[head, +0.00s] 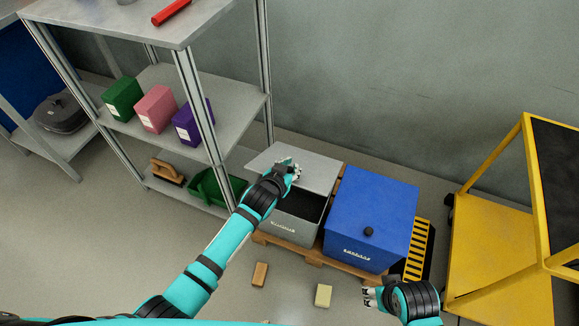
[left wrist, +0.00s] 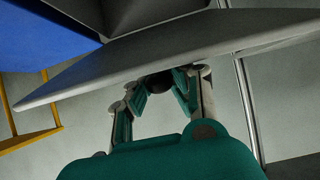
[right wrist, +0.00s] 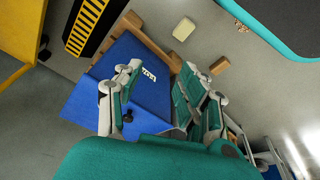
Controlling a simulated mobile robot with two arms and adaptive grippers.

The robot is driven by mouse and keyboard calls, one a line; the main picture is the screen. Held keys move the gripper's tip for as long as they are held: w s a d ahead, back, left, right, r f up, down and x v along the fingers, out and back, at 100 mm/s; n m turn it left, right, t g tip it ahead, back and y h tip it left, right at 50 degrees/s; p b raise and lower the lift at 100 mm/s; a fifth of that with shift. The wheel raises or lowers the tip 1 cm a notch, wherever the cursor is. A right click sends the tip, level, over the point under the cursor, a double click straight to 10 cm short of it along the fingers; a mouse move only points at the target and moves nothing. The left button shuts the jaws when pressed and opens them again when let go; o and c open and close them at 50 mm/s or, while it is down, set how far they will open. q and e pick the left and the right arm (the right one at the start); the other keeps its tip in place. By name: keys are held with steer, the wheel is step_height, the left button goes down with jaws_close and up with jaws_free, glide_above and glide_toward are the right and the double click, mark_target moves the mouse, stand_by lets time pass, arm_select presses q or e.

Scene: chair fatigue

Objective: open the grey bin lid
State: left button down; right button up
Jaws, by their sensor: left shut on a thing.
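The grey bin (head: 284,228) stands on a wooden pallet, and its dark inside shows at the front. Its grey lid (head: 318,170) is raised and lies back toward the wall, off the front of the opening. My left gripper (head: 294,170) is at the lid. In the left wrist view the lid (left wrist: 180,50) crosses the top as a tilted plate, and the left gripper's fingers (left wrist: 158,88) are closed around a dark knob (left wrist: 157,82) under it, partly hidden. My right gripper (head: 368,296) is open and empty, in front of the blue bin; it also shows in the right wrist view (right wrist: 160,85).
The blue bin (head: 370,215), lid down with a black knob, stands right of the grey one on the pallet (head: 300,252). A metal shelf (head: 165,85) is at left, a yellow cart (head: 500,235) at right. Two small blocks (head: 259,274) (head: 323,295) lie on the front floor.

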arm_select(q)
steer(key=r+p, duration=0.1)
steer(key=w+g+p, duration=0.1)
steer(key=shift+w+d+r+p, duration=0.1)
steer(key=shift+w+r+p, duration=0.1)
steer(key=shift+r+p, duration=0.2)
steer(key=shift+w, duration=0.1)
arm_select(e)
steer(key=s+f, duration=0.3)
steer(key=f, duration=0.9)
steer(key=shift+s+d+g, duration=0.15)
steer(key=shift+s+g, duration=0.15)
steer(key=shift+g, duration=0.1)
